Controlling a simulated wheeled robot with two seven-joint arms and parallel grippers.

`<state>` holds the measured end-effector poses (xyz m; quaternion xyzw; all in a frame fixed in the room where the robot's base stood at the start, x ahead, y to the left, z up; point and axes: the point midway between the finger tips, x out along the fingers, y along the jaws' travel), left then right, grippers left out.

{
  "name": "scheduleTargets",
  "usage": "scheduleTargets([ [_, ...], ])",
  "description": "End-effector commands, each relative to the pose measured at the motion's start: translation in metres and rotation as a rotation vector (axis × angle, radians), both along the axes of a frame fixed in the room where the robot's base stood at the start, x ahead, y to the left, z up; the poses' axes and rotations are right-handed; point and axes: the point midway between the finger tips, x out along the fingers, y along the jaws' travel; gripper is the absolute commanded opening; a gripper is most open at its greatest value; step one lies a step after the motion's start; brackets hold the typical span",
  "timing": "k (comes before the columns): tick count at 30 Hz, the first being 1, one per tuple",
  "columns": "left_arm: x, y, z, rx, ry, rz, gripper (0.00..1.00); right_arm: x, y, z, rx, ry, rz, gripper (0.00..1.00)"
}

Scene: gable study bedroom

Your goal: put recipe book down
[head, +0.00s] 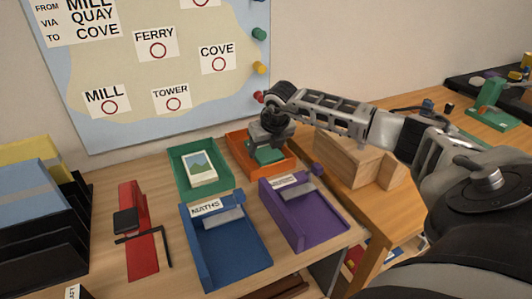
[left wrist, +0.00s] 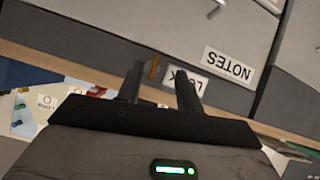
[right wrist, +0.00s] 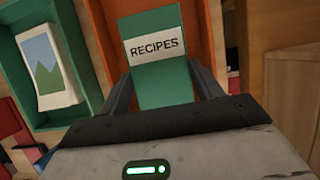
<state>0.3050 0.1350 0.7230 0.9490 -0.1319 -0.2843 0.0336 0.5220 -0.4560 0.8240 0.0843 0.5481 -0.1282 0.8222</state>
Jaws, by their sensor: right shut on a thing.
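The recipe book is green with a white label reading RECIPES (right wrist: 158,82). In the right wrist view it lies between the two fingers of my right gripper (right wrist: 163,92), which is shut on it. In the head view the green recipe book (head: 266,154) shows below my right gripper (head: 268,142), inside the outline of the orange tray (head: 290,166). I cannot tell whether it touches the tray floor. My left gripper (left wrist: 160,85) shows only in the left wrist view, its fingers apart with nothing held, in front of grey drawers labelled NOTES (left wrist: 228,65).
Left of the orange tray is a green tray (head: 178,160) with a picture card (head: 199,169). In front are a blue tray (head: 205,270) labelled MATHS and a purple tray (head: 325,235). Wooden blocks (head: 345,160) stand to the right. A map board (head: 130,60) hangs behind.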

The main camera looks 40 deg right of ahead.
Motion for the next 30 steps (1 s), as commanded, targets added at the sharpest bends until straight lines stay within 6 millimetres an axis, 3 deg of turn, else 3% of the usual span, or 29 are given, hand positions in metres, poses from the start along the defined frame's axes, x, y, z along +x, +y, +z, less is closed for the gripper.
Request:
scheduleTargets([
  [4,0.002,0.0,0.004,0.003,-0.006,-0.001,0.36,-0.001,0.002,-0.019,0.003,0.003,0.002,0.37],
  [13,0.002,0.001,0.003,0.006,-0.007,-0.003,0.36,0.0,0.002,-0.022,0.002,0.0,0.001,0.37],
  [14,0.002,0.001,0.003,0.006,-0.007,-0.003,0.36,0.0,0.002,-0.022,0.002,0.001,0.001,0.7],
  [15,0.002,0.001,0.003,0.006,-0.007,-0.003,0.36,0.0,0.002,-0.022,0.002,0.001,0.001,0.81],
  [16,0.002,0.001,0.003,0.006,-0.006,-0.003,0.36,0.0,0.002,-0.022,0.002,0.001,0.001,0.87],
  [25,0.0,0.001,0.002,0.007,0.0,-0.003,0.36,-0.001,0.002,-0.02,0.002,0.001,0.002,0.87],
  [30,-0.002,0.001,0.001,0.008,0.006,-0.003,0.36,-0.007,0.003,-0.002,0.0,-0.002,0.001,0.87],
])
